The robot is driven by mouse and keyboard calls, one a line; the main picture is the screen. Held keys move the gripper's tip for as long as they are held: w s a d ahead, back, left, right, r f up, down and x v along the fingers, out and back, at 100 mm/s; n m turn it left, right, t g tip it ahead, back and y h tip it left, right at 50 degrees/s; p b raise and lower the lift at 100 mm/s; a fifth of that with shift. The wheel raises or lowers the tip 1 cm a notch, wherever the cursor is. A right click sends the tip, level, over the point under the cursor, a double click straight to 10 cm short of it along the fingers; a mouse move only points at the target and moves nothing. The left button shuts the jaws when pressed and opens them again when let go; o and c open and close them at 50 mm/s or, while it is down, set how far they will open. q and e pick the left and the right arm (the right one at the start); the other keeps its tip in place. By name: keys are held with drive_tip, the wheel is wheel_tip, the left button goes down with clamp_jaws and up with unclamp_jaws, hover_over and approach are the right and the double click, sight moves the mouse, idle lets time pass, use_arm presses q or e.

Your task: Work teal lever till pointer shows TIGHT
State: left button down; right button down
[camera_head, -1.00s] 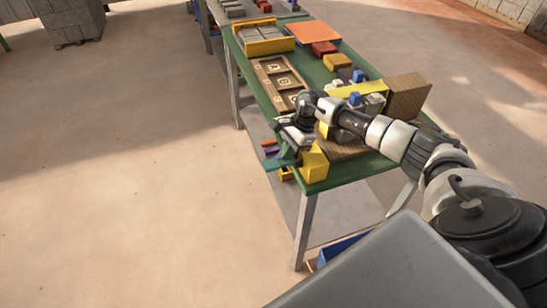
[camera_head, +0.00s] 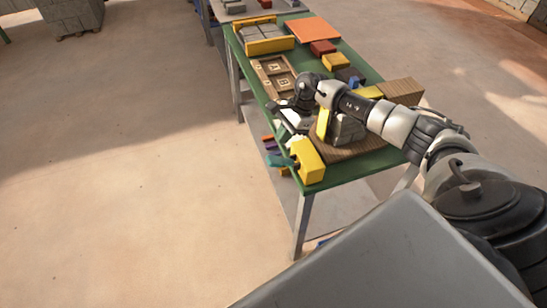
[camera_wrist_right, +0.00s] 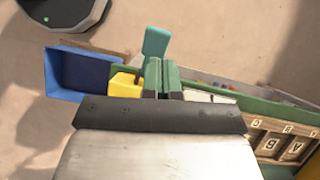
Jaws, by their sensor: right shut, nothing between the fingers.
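The teal lever (camera_head: 281,161) sticks out at the left of the yellow press part (camera_head: 308,163), at the table's near corner. In the right wrist view the teal lever (camera_wrist_right: 155,42) shows just beyond my fingertips, beside the yellow part (camera_wrist_right: 124,86). My right gripper (camera_head: 284,132) is above and just behind the lever in the head view. Its green fingers (camera_wrist_right: 162,66) are shut with nothing between them; whether they touch the lever I cannot tell. The pointer and its TIGHT mark cannot be made out. My left gripper is not in view.
The green table (camera_head: 345,174) holds a wooden lettered tray (camera_head: 274,78), a yellow-edged tray of grey blocks (camera_head: 263,38), an orange plate (camera_head: 313,31) and a wooden box (camera_head: 401,90). A blue bin (camera_wrist_right: 75,73) shows beyond the table edge.

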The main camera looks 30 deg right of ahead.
drive_tip(key=a+r+m+t+y, duration=0.4)
drive_tip(key=a+m+t, duration=0.3)
drive_tip(key=a+m, duration=0.25)
drive_tip(key=a+r+m+t+y, duration=0.35)
drive_tip(key=a+m+t, duration=0.35)
drive_tip(key=a, duration=0.4)
drive_tip(key=s+d+f+m+g+h, duration=0.1)
drive_tip(key=s+d+f+m+h, duration=0.5)
drive_tip(key=m, duration=0.7)
drive_tip(key=s+d+f+m+g+h, duration=0.1)
drive_tip(key=s+d+f+m+h, duration=0.2)
drive_tip(key=m+h, duration=0.75)
drive_tip(key=s+a+f+m+g+y+b, duration=0.1)
drive_tip(key=s+f+m+g, duration=0.3)
drive_tip(key=s+f, duration=0.3)
drive_tip(key=s+a+f+m+g+y+b, duration=0.1)
drive_tip(key=s+f+m+g, duration=0.3)
drive_tip(key=f, duration=1)
drive_tip(key=s+m+y, duration=0.1)
drive_tip(key=s+m, duration=0.1)
drive_tip(key=s, duration=0.2)
drive_tip(key=shift+f+g+b, duration=0.3)
drive_tip(key=shift+g+b, duration=0.1)
